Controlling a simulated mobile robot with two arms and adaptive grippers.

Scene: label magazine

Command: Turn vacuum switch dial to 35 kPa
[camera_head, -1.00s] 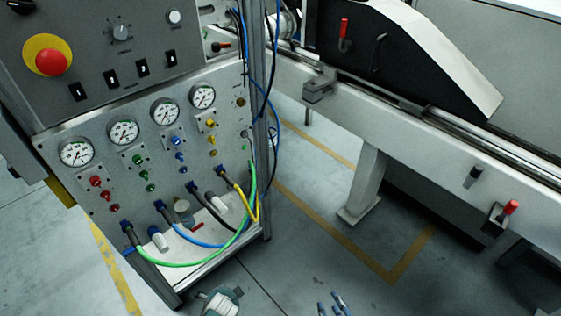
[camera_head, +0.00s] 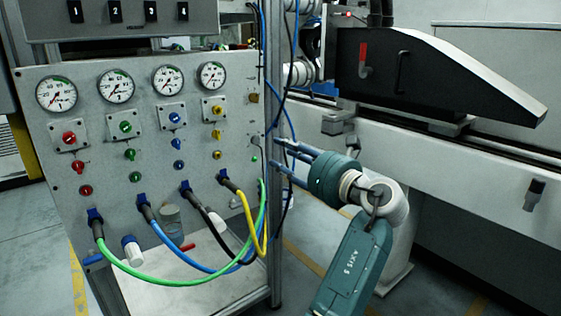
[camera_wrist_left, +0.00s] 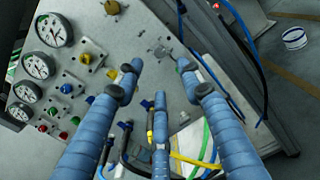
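The vacuum switch dial cannot be identified for certain. A small grey round fitting with fine markings (camera_wrist_left: 160,50) sits on the panel's right part in the left wrist view; its setting is too small to read. A brass knob (camera_head: 253,98) is above it, also showing in the left wrist view (camera_wrist_left: 112,7). My left gripper (camera_head: 279,161) has three blue fingers, spread apart and empty. They point left at the panel's right edge, by the frame post. In the left wrist view the fingertips (camera_wrist_left: 160,84) surround the space below the grey fitting. My right gripper is not in view.
The grey panel (camera_head: 100,125) carries several gauges and coloured knobs. Green (camera_head: 150,284), blue, black and yellow hoses loop out below. A metal post (camera_head: 275,230) and blue cables run along its right edge. A white machine with a black guard (camera_head: 430,75) stands at right.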

